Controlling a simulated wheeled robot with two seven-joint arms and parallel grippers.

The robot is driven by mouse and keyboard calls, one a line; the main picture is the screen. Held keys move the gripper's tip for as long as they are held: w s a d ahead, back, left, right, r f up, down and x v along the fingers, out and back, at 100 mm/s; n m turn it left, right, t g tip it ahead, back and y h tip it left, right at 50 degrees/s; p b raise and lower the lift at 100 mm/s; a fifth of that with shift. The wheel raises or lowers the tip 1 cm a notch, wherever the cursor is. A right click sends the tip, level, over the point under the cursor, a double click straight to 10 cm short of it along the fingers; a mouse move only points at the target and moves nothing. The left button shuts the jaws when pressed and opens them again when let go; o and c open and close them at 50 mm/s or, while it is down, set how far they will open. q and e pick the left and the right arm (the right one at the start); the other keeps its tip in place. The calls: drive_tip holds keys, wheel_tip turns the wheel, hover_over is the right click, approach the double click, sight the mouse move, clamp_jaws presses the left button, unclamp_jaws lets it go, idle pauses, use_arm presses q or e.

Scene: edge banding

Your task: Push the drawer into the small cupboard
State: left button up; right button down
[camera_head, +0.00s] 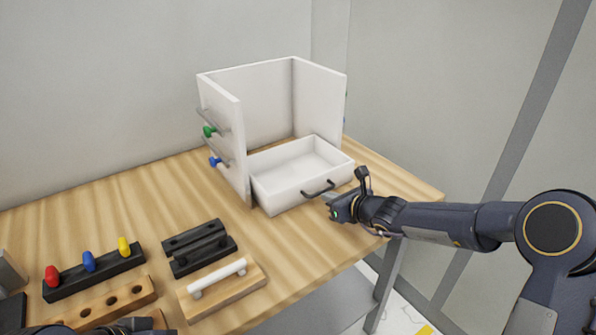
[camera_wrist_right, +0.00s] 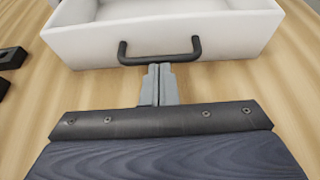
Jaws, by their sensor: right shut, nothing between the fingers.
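The small cupboard (camera_head: 219,100) is a white open-topped box on the wooden table. Its white drawer (camera_head: 285,191) sticks out of the front at the bottom, with its inside empty and exposed. The drawer also shows in the right wrist view (camera_wrist_right: 85,45). A dark bar handle (camera_head: 318,188) is on the drawer's front; it spans the top middle of the right wrist view (camera_wrist_right: 160,60). My right gripper (camera_head: 329,199) is shut and empty, its fingertips right at the handle (camera_wrist_right: 160,68). I cannot tell whether they touch it. My left gripper's fingers are out of view.
The cupboard's left wall carries bars with a green knob (camera_head: 209,131) and a blue knob (camera_head: 215,162). At front left lie a black block with coloured pegs (camera_head: 95,273), a holed wooden block (camera_head: 110,303), black blocks (camera_head: 198,246) and a board with a white bar (camera_head: 222,285).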

sight(315, 185)
drive_tip(key=shift+w+a+p, duration=0.3)
drive_tip(key=shift+w+a, duration=0.8)
drive_tip(key=shift+w, duration=0.3)
drive_tip(key=shift+w+a+p, duration=0.6)
drive_tip(key=shift+w+a, duration=0.25)
drive_tip(key=shift+w, duration=0.2)
drive_tip(key=shift+w+a+r+p, duration=0.1)
drive_tip(key=shift+w+a+p, duration=0.9)
drive_tip(key=shift+w+p, duration=0.25)
drive_tip(key=w+a+p, duration=0.1)
drive_tip(key=w+p, duration=0.1)
drive_tip(key=shift+w+a+p, duration=0.1)
drive_tip(key=shift+a+p, duration=0.2)
drive_tip(key=shift+a, duration=0.05)
drive_tip(key=shift+w, duration=0.1)
drive_tip(key=shift+s+d+b, duration=0.2)
drive_tip(key=shift+s+b, duration=0.05)
drive_tip(key=shift+b, duration=0.3)
drive_tip(key=b+v, duration=0.1)
drive_tip(key=v, duration=0.1)
drive_tip(key=shift+s+d+r+b, duration=0.15)
drive_tip(key=shift+b, duration=0.2)
drive_tip(key=shift+s+d+r, duration=0.15)
drive_tip(key=shift+s+d, duration=0.1)
drive_tip(key=shift+s, duration=0.05)
drive_tip(key=shift+b+v, duration=0.5)
drive_tip(key=shift+v, duration=0.85)
